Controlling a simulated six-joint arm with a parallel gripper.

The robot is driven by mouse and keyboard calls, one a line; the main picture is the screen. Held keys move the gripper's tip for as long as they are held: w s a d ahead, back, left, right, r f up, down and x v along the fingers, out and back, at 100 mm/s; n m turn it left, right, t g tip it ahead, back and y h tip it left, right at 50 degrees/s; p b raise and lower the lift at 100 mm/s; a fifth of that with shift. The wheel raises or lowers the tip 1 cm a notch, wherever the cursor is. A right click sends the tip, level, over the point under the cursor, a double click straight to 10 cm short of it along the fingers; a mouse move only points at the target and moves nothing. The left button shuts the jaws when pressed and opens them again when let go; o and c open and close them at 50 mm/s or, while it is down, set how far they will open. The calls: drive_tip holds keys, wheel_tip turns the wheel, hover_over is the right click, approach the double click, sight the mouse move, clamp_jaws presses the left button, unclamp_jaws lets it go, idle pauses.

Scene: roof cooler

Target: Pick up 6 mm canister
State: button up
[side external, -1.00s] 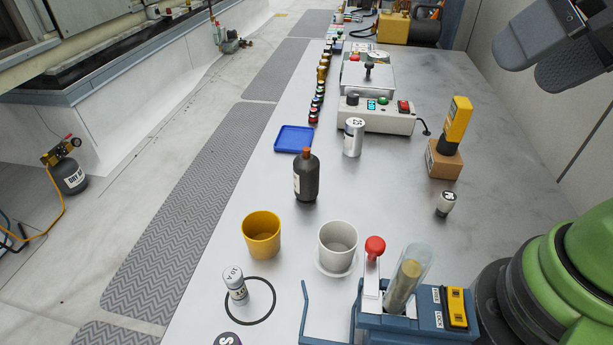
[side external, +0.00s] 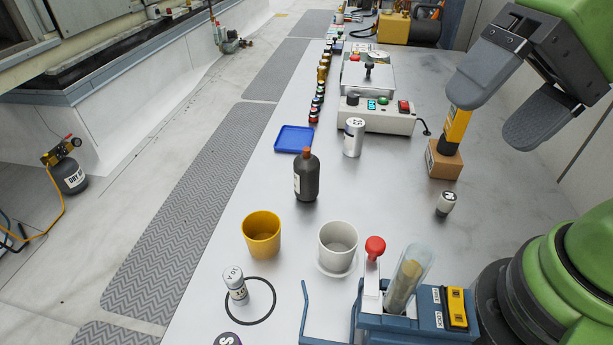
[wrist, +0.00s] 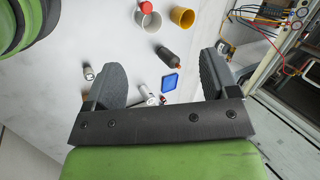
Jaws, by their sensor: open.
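I see three light grey canisters, and I cannot tell which is the 6 mm one. A larger silver canister (side external: 353,138) stands upright by the control box; it also shows in the wrist view (wrist: 148,95). A small canister (side external: 446,203) with a dark and white top stands right of centre, also in the wrist view (wrist: 88,72). A third canister (side external: 235,286), its top marked "10 A", stands at the left of a black ring. My gripper (side external: 493,122) is open and empty, raised above the bench's right side; its fingers also show in the wrist view (wrist: 162,65).
A yellow tool on a cardboard block (side external: 444,162) is partly hidden behind my gripper. A dark bottle (side external: 306,178), blue tray (side external: 294,139), yellow cup (side external: 261,236), white cup (side external: 338,245) and blue rack (side external: 400,326) stand on the bench. The control box (side external: 378,116) is farther back.

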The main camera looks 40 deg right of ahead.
drive_tip(key=w+a+f+m+y, duration=0.5)
drive_tip(key=w+a+m+y, duration=0.3)
drive_tip(key=w+m+y, duration=0.3)
drive_tip(key=m+t+h, duration=0.9)
drive_tip(key=m+h, duration=0.1)
drive_tip(key=m, duration=0.4)
approach(318, 178)
drive_tip(key=x, duration=0.3)
drive_tip(key=shift+s+a, duration=0.25)
drive_tip(key=shift+w+a+f, duration=0.1)
drive_tip(key=shift+w+f, duration=0.2)
drive_tip(key=x, duration=0.9)
drive_tip(key=shift+w+d+r, duration=0.15)
drive_tip(key=shift+w+d, duration=0.05)
drive_tip(key=shift+d, duration=0.1)
drive_tip(key=shift+c, duration=0.2)
